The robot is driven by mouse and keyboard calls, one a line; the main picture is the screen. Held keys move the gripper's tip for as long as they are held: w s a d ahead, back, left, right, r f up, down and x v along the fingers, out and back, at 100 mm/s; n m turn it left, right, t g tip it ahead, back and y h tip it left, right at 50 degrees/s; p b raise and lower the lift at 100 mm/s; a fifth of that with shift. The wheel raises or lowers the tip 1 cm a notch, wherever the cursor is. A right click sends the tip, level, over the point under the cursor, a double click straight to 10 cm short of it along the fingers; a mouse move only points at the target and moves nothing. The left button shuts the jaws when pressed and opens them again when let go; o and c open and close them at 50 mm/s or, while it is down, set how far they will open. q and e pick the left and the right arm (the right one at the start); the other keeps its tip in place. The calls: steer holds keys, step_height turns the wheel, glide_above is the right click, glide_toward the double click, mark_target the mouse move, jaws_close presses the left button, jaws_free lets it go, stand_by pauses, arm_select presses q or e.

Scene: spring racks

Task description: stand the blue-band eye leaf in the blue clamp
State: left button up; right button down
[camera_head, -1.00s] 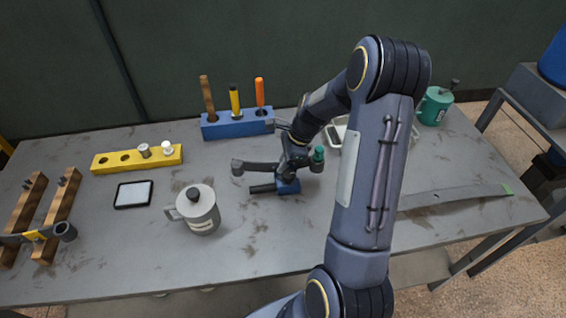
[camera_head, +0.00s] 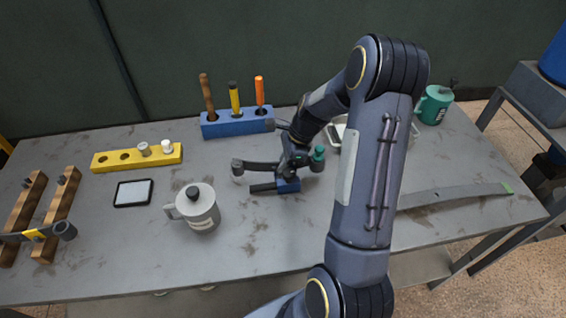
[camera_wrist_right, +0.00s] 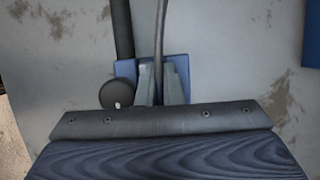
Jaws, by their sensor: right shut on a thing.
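The blue clamp (camera_head: 290,186) sits on the middle of the table, partly hidden by my right gripper. It also shows in the right wrist view (camera_wrist_right: 126,69). My right gripper (camera_wrist_right: 160,82) is shut on the eye leaf (camera_wrist_right: 160,35), a thin dark strip standing on edge between the fingers, over the clamp. In the head view the leaf (camera_head: 262,166) reaches left and ends in a rolled eye. Its blue band is not visible. I cannot tell whether the leaf is seated in the clamp. My left gripper is not in view.
A dark bar (camera_head: 262,188) lies beside the clamp, with a green knob (camera_head: 318,153) at right. A blue tool block (camera_head: 235,125) is behind. A yellow-band leaf (camera_head: 40,233) rests on wooden rails; a green-tipped leaf (camera_head: 450,195) lies at right.

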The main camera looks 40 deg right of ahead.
steer(key=shift+r+p, duration=0.55)
steer(key=shift+r, duration=0.2)
steer(key=shift+f+b, duration=0.3)
steer(key=shift+f, duration=0.45)
stand_by(1.2)
steer(key=c, duration=0.7)
jaws_free()
steer(key=shift+s+f, duration=0.1)
steer(key=shift+f, duration=0.05)
steer(key=shift+c, duration=0.2)
steer(key=shift+r+p, duration=3.5)
steer(key=shift+r, duration=0.6)
